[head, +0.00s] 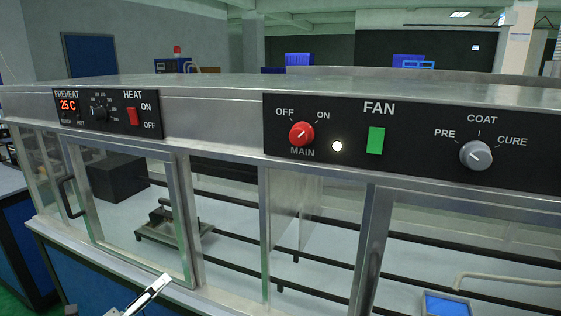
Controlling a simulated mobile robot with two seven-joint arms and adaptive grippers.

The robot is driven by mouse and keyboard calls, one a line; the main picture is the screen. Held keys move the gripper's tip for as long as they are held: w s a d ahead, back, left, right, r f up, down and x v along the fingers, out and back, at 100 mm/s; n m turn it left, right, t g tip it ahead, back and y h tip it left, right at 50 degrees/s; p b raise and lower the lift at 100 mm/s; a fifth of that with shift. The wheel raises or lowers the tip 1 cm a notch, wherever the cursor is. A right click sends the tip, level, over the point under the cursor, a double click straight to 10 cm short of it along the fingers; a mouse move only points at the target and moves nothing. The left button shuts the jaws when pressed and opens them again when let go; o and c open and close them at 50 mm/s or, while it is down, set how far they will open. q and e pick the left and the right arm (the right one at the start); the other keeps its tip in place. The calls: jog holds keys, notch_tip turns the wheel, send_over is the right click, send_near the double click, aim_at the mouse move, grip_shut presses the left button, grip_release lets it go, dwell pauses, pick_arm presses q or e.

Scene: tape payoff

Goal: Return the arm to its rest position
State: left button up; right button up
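My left gripper (148,294) shows only in part at the bottom edge, left of centre. A silver, finger-like part points up and right, in front of the cabinet's lower front edge. I see nothing held at its visible tip. The rest of the gripper and most of the arm are cut off by the frame, so its opening cannot be judged. My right gripper is not in view.
A metal cabinet (215,92) with glazed doors spans the view close ahead. Its control panels carry a red main knob (301,134), a green fan switch (375,140) and a grey selector knob (475,155). A dark door handle (68,198) sticks out at left.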

pick_arm(q)
jog(key=s+d+f+n+g+y, duration=0.2)
jog(key=s+d+f+n, duration=0.3)
jog(key=s+f+n, duration=0.7)
jog(key=s+d+f+n+g+y, duration=0.1)
jog(key=s+d+f+n+g, duration=0.2)
jog(key=s+f+n, duration=0.9)
notch_tip(320, 180, down, 3)
jog(key=shift+d+r+n+g+y, duration=0.1)
jog(key=shift+d+n+g+y, duration=0.3)
jog(key=shift+d+n, duration=0.75)
